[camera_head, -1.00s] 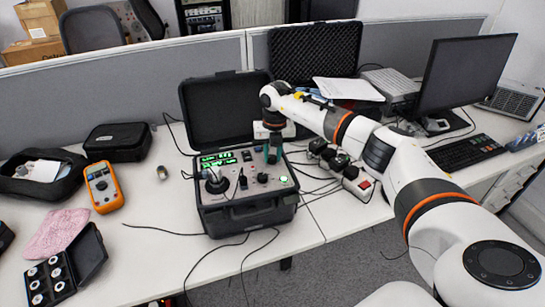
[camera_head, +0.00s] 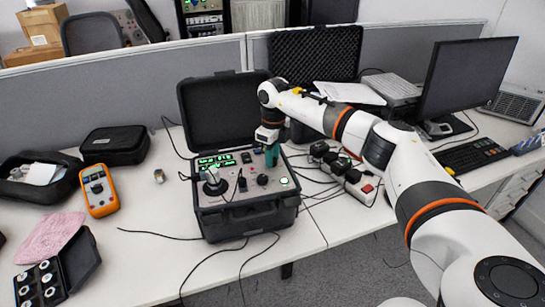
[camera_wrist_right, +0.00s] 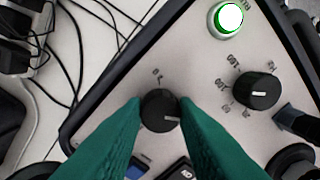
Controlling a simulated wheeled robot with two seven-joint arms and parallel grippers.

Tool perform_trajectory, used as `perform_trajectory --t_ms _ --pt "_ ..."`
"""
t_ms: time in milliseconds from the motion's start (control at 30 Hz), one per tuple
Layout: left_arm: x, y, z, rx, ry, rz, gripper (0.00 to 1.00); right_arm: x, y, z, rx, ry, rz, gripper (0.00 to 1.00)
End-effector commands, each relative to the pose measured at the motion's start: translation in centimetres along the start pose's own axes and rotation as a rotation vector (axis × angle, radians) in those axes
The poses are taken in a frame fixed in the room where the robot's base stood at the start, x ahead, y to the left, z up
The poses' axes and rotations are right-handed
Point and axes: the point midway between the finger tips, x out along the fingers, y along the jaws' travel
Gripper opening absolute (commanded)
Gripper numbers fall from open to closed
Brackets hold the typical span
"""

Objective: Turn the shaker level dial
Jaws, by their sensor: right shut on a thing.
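The black-cased shaker unit (camera_head: 250,218) stands open on the desk, with its control panel facing up. My right gripper (camera_head: 271,160), with green fingers, points down at the back right of the panel. In the right wrist view its two fingers (camera_wrist_right: 160,118) are shut on a small black dial (camera_wrist_right: 160,104) with a white pointer line, one finger on each side. The fingers hide this dial in the head view. A second black dial (camera_wrist_right: 256,90) with printed marks sits beside it, untouched. My left gripper is not in view.
A lit green button (camera_wrist_right: 229,18) is at the panel corner. A black joystick-like knob (camera_head: 214,182) stands at the panel's left. Cables and a power strip (camera_head: 360,186) lie right of the case.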

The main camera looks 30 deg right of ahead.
Motion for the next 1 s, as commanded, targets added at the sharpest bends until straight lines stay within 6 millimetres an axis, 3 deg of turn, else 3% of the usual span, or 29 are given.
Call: perform_trajectory --t_ms 333,900,933,1000 --pt "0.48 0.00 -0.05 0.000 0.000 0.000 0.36 -0.19 0.06 -0.14 -0.153 -0.003 0.002 0.04" --pt "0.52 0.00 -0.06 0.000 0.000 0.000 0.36 -0.26 0.06 -0.15 -0.184 -0.004 0.002 0.04" --pt "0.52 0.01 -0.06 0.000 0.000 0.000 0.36 -0.26 0.06 -0.15 -0.184 -0.004 0.002 0.28" --pt "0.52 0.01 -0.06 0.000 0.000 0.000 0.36 -0.25 0.06 -0.15 -0.184 -0.004 0.002 0.39"
